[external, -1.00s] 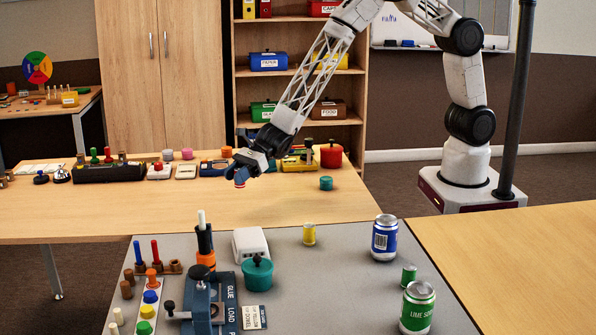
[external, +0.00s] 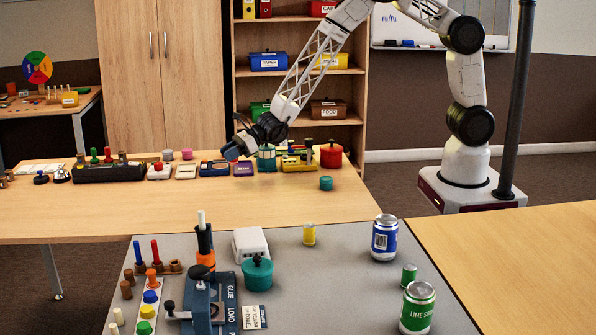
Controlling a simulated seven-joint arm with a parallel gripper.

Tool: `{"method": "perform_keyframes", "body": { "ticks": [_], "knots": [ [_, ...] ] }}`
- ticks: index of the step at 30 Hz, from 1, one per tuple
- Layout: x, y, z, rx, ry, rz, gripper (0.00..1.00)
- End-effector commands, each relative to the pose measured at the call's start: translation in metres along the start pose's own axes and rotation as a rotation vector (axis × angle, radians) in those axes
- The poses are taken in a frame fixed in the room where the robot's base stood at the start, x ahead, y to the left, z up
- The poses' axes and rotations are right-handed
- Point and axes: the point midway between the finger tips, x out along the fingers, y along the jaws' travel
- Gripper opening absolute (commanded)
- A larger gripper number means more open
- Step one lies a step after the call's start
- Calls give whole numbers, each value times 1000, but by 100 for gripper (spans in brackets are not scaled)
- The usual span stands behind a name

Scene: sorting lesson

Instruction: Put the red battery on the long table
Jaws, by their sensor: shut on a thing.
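The long wooden table (external: 150,213) runs across the middle of the external view. My gripper (external: 231,151) is low over its far side, tilted down and to the left, close above a blue device (external: 214,169). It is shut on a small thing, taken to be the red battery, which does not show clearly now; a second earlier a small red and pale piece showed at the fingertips. I cannot tell whether the held thing touches anything below.
A purple box (external: 243,169), a teal pot (external: 266,160), a yellow device (external: 298,162) and a red pot (external: 331,156) stand right of my gripper. The table's near half is mostly clear.

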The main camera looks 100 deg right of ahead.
Motion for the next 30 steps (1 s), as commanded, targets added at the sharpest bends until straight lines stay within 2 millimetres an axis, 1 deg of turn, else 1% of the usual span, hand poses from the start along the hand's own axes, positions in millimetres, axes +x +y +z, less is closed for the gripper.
{"method": "perform_keyframes", "body": {
  "ticks": [14, 19, 23, 30],
  "knots": [
    [0, 0, 0, 0, 0, 1, 8],
    [-1, 0, 4, -1, -1, 1, 8],
    [-5, 0, 12, -1, -1, 1, 8],
    [-17, 0, 42, -1, -2, 1, 8]
  ]
}}
